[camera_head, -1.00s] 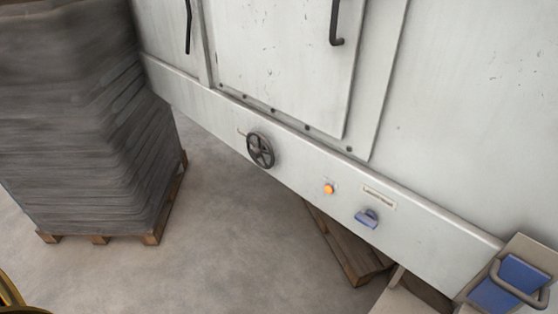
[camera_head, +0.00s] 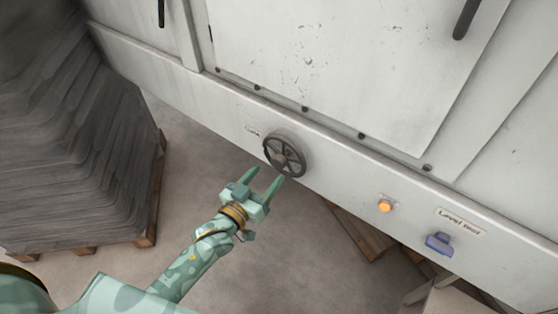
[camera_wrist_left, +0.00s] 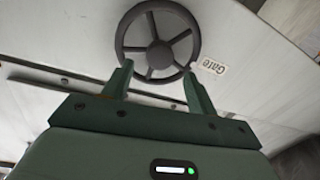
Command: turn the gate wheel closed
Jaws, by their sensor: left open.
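The gate wheel (camera_head: 285,156) is a dark grey spoked handwheel on the lower front rail of the white machine. A small label beside it reads "Gate" in the left wrist view (camera_wrist_left: 214,68). My left gripper (camera_head: 262,180) is open, its green fingers pointing at the wheel from its lower left. In the left wrist view the wheel (camera_wrist_left: 157,42) is just beyond the two fingertips (camera_wrist_left: 157,72), near its lower rim. I cannot tell whether the fingers touch it. Nothing is held. My right gripper is not in view.
A tall grey stack (camera_head: 70,140) on a pallet stands at left. Bare floor (camera_head: 215,255) lies between it and the machine.

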